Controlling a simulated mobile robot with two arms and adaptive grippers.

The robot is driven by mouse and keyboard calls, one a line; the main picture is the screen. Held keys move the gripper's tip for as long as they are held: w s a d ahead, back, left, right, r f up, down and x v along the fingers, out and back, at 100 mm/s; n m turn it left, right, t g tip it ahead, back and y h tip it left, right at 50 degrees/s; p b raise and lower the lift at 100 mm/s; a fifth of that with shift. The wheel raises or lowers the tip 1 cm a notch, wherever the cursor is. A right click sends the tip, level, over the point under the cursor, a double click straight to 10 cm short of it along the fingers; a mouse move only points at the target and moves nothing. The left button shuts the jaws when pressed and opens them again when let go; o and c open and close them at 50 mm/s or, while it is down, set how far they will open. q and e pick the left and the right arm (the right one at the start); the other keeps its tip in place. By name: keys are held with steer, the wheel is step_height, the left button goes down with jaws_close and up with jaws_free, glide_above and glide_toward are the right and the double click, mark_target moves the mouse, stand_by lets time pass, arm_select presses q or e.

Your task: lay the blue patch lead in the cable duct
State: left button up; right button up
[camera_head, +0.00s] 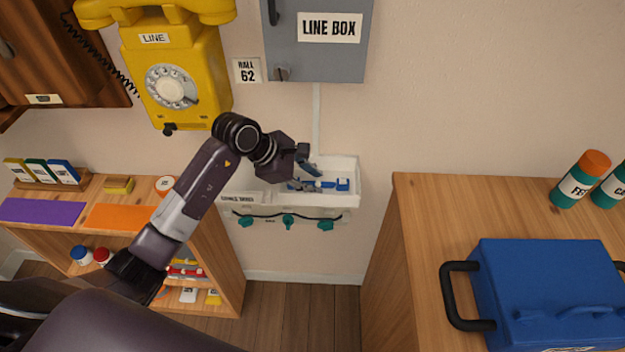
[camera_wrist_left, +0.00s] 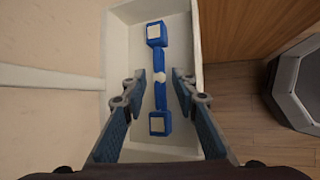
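The blue patch lead (camera_wrist_left: 160,85) has a square block at each end and a small white band at its middle. It lies lengthwise inside the white cable duct (camera_wrist_left: 117,45), an open box on the wall. In the head view the lead (camera_head: 342,185) shows partly behind my gripper in the duct (camera_head: 345,200). My left gripper (camera_head: 310,172) is at the duct. In the left wrist view its fingers (camera_wrist_left: 160,98) are spread on both sides of the lead, with gaps to it. My right gripper is not in view.
A yellow dial phone (camera_head: 185,65) and a grey line box (camera_head: 310,55) hang above. Below the duct is a strip with green hooks and a dark cable (camera_head: 265,216). A wooden cabinet at right bears a blue case (camera_head: 545,275) and bottles (camera_head: 580,180). A low shelf (camera_head: 225,260) stands at left.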

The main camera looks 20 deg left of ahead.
arm_select(q)
steer(key=shift+f, duration=0.1)
steer(key=shift+s+a, duration=0.1)
steer(key=v, duration=1.2)
stand_by(0.4)
